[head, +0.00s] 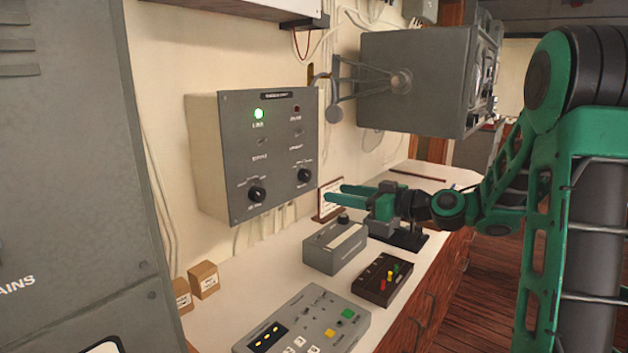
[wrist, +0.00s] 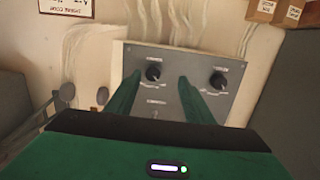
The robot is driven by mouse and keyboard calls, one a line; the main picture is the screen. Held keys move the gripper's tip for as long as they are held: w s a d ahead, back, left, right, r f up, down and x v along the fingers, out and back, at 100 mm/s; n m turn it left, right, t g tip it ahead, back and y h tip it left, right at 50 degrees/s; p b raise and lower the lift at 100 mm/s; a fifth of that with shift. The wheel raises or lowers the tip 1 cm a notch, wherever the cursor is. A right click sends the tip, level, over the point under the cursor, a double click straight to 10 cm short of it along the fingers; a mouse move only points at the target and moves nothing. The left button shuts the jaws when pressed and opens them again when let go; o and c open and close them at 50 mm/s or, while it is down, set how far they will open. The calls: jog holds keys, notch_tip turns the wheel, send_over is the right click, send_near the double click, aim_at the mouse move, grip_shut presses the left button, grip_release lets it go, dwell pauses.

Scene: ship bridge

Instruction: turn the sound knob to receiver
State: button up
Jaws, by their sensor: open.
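A grey wall panel (head: 270,150) carries two black knobs, a lower-left one (head: 257,194) and a right one (head: 304,175). Their lettering is too small to read, so I cannot tell which is the sound knob. My gripper (head: 328,194) is open and empty, with green fingers pointing at the panel, apart from it and just right of the right knob in the head view. The wrist view shows the panel upside down. There the right knob (wrist: 153,72) appears between the fingertips (wrist: 159,78), and the other knob (wrist: 218,80) lies outside them.
A green lamp (head: 258,114) glows on the panel. Below my gripper stand a grey box (head: 334,252), a dark box with coloured levers (head: 382,280) and a button console (head: 305,325). A big grey unit (head: 415,80) juts from the wall above. Small cartons (head: 204,280) sit left.

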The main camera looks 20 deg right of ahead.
aim_at(309, 175)
jog(key=shift+t, duration=0.6)
jog(key=x, duration=0.3)
jog(key=r+x, duration=0.1)
jog(key=x, duration=0.3)
jog(key=r+x, duration=0.1)
jog(key=x, duration=0.3)
jog(key=shift+w+d, duration=0.35)
jog(key=shift+d, duration=0.05)
jog(key=shift+d, duration=0.1)
jog(key=c, duration=1)
